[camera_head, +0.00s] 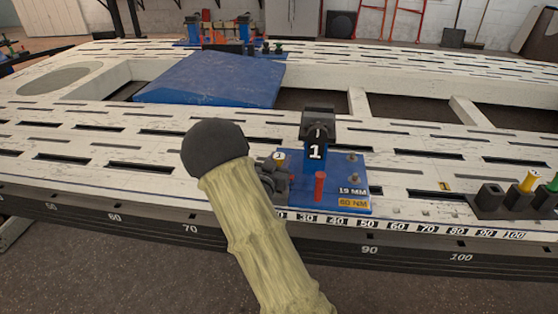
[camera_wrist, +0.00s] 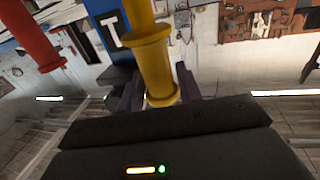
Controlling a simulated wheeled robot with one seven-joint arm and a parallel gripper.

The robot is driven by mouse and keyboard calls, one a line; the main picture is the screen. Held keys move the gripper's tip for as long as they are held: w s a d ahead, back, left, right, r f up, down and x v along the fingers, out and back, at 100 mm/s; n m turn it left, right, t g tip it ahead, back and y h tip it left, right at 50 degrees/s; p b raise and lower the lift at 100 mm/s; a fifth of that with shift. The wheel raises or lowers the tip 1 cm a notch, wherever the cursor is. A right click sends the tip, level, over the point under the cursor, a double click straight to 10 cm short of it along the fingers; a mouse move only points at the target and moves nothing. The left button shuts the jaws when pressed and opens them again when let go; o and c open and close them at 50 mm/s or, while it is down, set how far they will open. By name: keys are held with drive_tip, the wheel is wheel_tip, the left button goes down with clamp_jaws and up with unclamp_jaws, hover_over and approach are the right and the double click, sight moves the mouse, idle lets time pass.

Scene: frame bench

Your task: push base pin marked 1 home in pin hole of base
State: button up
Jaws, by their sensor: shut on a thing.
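The blue base (camera_head: 345,185) sits on the slotted bench near its front edge. Its upright post (camera_head: 315,150) is marked 1 and carries a dark clamp head. My gripper (camera_head: 273,176) is at the left side of the base, partly behind my sleeved arm. It is shut on a yellow pin (camera_head: 280,158), whose top mark is too small to read. In the wrist view, the yellow collared pin (camera_wrist: 155,65) stands between the dark fingers of my gripper (camera_wrist: 160,92). The pin's lower end and the pin hole are hidden, so I cannot tell how deep it sits.
A red pin (camera_head: 320,185) stands on the front of the base, close to my gripper. A dark holder (camera_head: 490,197) with yellow and green pins is at the right. A blue sloped panel (camera_head: 210,80) lies behind. A number strip (camera_head: 400,228) runs along the bench front.

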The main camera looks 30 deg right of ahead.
drive_tip(key=shift+f+b, duration=2.5)
drive_tip(key=shift+f, duration=1.15)
drive_tip(key=o, duration=1.3)
drive_tip(key=shift+s+a, duration=0.1)
drive_tip(key=p+v, duration=0.6)
drive_tip(key=v, duration=1.1)
drive_tip(key=shift+a+r, duration=0.1)
drive_tip(key=shift+r, duration=0.05)
